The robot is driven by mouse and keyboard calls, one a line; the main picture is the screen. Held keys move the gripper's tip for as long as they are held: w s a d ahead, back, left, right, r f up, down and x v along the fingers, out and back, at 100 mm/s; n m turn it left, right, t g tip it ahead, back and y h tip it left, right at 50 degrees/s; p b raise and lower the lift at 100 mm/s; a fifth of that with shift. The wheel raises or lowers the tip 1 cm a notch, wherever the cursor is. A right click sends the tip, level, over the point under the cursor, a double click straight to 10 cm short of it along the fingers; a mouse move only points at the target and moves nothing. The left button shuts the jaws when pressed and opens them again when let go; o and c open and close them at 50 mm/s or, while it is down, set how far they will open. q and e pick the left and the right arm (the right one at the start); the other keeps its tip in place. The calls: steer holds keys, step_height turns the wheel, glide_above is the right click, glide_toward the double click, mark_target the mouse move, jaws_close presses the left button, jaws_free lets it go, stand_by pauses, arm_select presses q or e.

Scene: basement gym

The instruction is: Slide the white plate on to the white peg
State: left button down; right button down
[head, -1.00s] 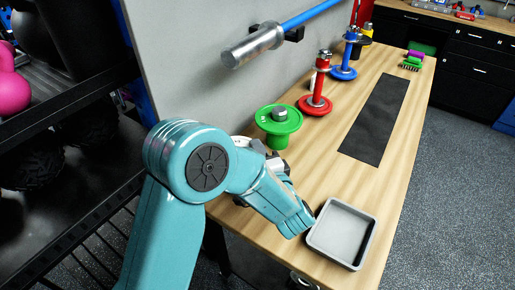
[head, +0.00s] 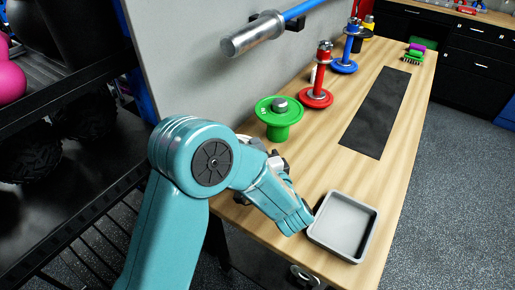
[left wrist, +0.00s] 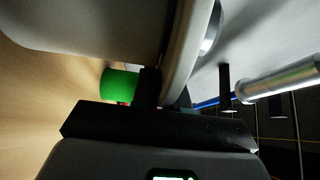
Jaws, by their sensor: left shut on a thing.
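In the left wrist view my left gripper (left wrist: 165,90) is shut on the thin rim of the white plate (left wrist: 181,70), which shows edge-on between the fingers. A silvery round part (left wrist: 209,36) shows on the plate's far side. A wide pale rounded body (left wrist: 85,25) fills the upper left, close to the plate; I cannot tell whether it belongs to the white peg. In the head view my left gripper (head: 276,165) is mostly hidden behind my teal arm, beside the table's left edge. Plate and white peg are hidden there. My right gripper is not in view.
A green plate on a green stand (head: 279,110) is just beyond my gripper, with red (head: 316,97) and blue (head: 345,66) ones farther back. A grey tray (head: 368,235) lies near my arm. A metal bar end (head: 250,38) juts from the wall. The black mat (head: 375,115) is bare.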

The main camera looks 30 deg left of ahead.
arm_select(q)
steer(key=c, duration=1.1)
jaws_free()
steer(key=shift+f, duration=0.1)
steer(key=b+v, duration=0.1)
steer(key=v, duration=1.5)
steer(key=shift+s+d, duration=0.15)
